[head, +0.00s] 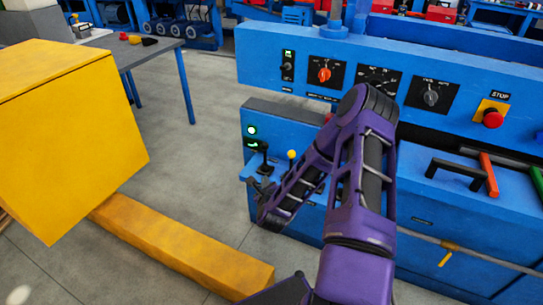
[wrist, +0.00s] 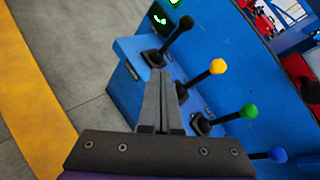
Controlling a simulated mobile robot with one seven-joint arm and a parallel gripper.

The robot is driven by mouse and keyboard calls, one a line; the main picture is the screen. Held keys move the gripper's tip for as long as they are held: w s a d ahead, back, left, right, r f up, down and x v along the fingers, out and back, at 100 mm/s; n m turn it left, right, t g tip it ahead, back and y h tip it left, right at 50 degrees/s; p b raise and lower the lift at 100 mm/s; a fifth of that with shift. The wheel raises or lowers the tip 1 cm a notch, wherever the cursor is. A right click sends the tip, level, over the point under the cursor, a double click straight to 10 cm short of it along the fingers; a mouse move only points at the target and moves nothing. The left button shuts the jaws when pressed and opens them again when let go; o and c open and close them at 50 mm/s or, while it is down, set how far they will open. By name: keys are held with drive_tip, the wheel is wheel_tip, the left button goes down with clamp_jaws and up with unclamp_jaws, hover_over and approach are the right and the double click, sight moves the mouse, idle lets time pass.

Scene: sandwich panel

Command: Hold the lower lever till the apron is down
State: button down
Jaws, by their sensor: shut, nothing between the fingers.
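A row of levers stands on a blue ledge of the machine. In the wrist view I see a black-knobbed lever (wrist: 179,33), a yellow-knobbed lever (wrist: 202,76), a green-knobbed lever (wrist: 230,116) and a blue knob (wrist: 276,154). No readable label shows which is the lower lever. My gripper (wrist: 163,78) is shut and empty, its tips near the base of the black-knobbed lever; contact cannot be told. In the head view the yellow knob (head: 291,154) shows beside my arm, which hides the other levers to its right. I cannot make out the apron.
Green lit indicators (head: 252,130) sit above the levers. The blue panel (head: 300,65) carries knobs and a red stop button (head: 492,119).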

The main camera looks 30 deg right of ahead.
drive_tip(key=shift+s+d+r+m+t+h, duration=0.1)
drive_tip(key=shift+d+r+m+t+h, duration=0.1)
drive_tip(key=shift+d+r+m+h, duration=0.3)
drive_tip(key=shift+s+d+r+m+t+h, duration=0.1)
drive_tip(key=shift+d+r+m+t, duration=0.1)
drive_tip(key=shift+d+m, duration=0.45)
drive_tip(key=shift+a+f, duration=0.1)
drive_tip(key=b, duration=0.2)
approach(265, 157)
drive_tip(key=w+d, duration=0.1)
drive_tip(key=d, duration=0.2)
drive_tip(key=shift+w+r, duration=0.25)
drive_tip(key=shift+w, duration=0.4)
drive_tip(key=shift+w+r, duration=0.25)
drive_tip(key=shift+w, duration=0.4)
drive_tip(key=shift+w+r, duration=0.25)
drive_tip(key=shift+w, duration=0.35)
